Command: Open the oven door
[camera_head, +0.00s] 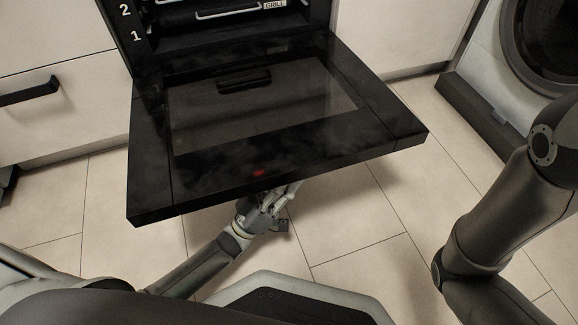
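The oven door (285,157) is a black panel with a glass window. It is swung down and lies about level, out in front of the oven. The oven cavity (215,30) shows behind it, with racks and the numbers 1 and 2 on its left frame. My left gripper (272,200) is under the door's front edge, partly hidden by the door. I cannot tell whether its fingers are open or shut, or whether they touch the door. My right arm (495,222) is at the right, and its gripper is out of view.
A white drawer front with a black handle (28,92) is left of the oven. A washing machine (540,50) stands at the upper right, with a dark plinth (484,112) before it. Bare tiled floor (365,250) lies below and right of the door.

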